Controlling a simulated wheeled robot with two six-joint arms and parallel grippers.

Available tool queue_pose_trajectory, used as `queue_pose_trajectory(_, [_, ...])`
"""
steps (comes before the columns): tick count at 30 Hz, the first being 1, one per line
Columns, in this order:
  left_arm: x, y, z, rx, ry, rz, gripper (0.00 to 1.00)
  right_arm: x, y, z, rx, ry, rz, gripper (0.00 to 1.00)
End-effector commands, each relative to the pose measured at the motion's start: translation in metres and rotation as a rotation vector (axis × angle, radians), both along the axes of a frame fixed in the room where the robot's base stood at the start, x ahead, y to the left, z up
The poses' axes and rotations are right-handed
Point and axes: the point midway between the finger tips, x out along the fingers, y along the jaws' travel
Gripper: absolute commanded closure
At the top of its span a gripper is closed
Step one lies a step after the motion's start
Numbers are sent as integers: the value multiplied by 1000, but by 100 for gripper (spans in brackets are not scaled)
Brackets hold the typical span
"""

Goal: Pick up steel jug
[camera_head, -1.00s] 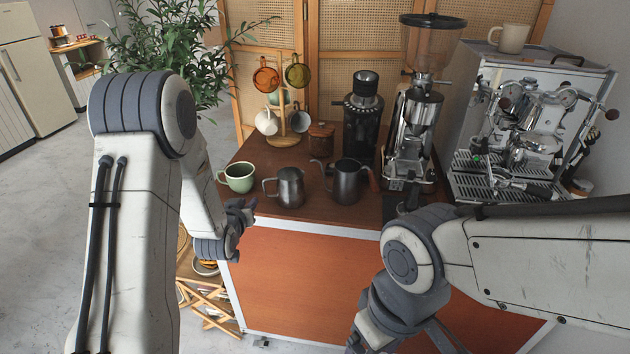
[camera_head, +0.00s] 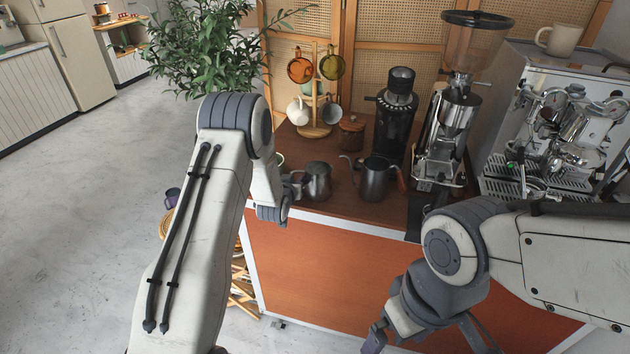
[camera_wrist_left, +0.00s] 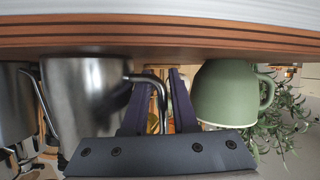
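The steel jug (camera_head: 317,182) stands upright on the brown cart top, left of the gooseneck kettle. In the left wrist view, where the counter appears at the top, the jug (camera_wrist_left: 85,95) is at left with its handle towards my fingers. My left gripper (camera_wrist_left: 161,105) is open, with the jug's handle between its two dark fingers and a visible gap around it. In the head view my left gripper (camera_head: 289,188) is beside the jug's left side, partly hidden by my arm. My right gripper (camera_head: 428,343) is open and empty in front of the cart, low in the picture.
A green cup (camera_wrist_left: 225,95) is close on the gripper's other side; my arm mostly hides it in the head view. The dark kettle (camera_head: 374,180) stands right of the jug. A mug tree (camera_head: 316,128), wooden-lidded jar (camera_head: 350,133) and grinder (camera_head: 447,125) stand behind.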

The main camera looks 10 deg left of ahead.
Motion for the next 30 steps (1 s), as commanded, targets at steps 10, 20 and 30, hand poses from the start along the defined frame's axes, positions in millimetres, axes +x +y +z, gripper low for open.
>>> queue_pose_trajectory(10, [1, 1, -1, 0, 0, 2, 100, 0, 0, 0, 0, 0, 0, 0])
queue_pose_trajectory(20, [1, 1, -1, 0, -1, 2, 100, 0, 0, 0, 0, 0, 0, 0])
queue_pose_trajectory(30, [1, 1, 0, 0, -1, 2, 100, 0, 0, 0, 0, 0, 0, 0])
